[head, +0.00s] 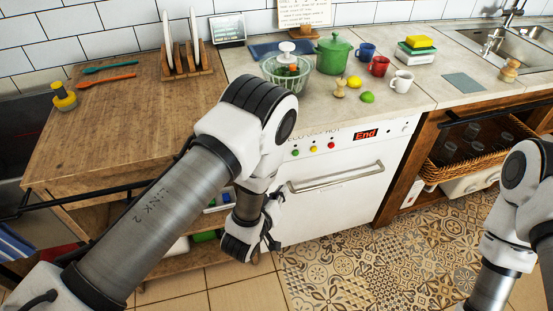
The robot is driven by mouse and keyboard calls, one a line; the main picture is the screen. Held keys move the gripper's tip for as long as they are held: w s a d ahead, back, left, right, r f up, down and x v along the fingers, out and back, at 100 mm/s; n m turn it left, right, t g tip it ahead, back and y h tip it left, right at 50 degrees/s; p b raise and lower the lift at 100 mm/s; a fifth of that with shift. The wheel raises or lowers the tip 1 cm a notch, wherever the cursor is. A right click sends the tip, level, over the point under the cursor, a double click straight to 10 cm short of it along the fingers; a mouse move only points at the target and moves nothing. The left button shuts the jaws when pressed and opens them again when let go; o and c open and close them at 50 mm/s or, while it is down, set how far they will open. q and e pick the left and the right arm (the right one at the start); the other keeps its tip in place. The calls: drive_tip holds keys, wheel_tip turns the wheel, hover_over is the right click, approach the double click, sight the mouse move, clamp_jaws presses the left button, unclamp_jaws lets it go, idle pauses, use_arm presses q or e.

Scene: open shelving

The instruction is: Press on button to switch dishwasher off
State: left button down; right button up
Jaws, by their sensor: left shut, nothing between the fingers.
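The white dishwasher (335,205) stands under the counter, its door closed, with a horizontal handle (335,177). Its top panel has a red lit display (365,134) reading "End". A green button (295,152), a yellow button (313,149) and a red button (331,145) sit in a row left of the display. My left gripper (272,235) hangs low in front of the dishwasher's left edge, below the buttons, shut and empty. My left arm hides the panel's left end. My right arm is at the right edge; its gripper is out of the picture.
A wooden worktop (130,110) lies left. A wicker basket (470,160) is on the right shelf. The patterned floor (370,260) in front is clear.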

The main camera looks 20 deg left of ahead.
use_arm(q)
drive_tip(key=w+a+b, duration=0.2)
drive_tip(key=w+a, duration=0.2)
drive_tip(key=w, duration=0.3)
drive_tip(key=shift+w+a+b, duration=0.25)
drive_tip(key=shift+a+b, duration=0.15)
idle(1.3)
drive_tip(key=shift+w+a, duration=0.2)
drive_tip(key=shift+w, duration=0.1)
drive_tip(key=shift+w+a, duration=0.3)
drive_tip(key=shift+w, duration=0.1)
idle(0.6)
drive_tip(key=shift+s+d, duration=0.5)
drive_tip(key=shift+s, duration=0.25)
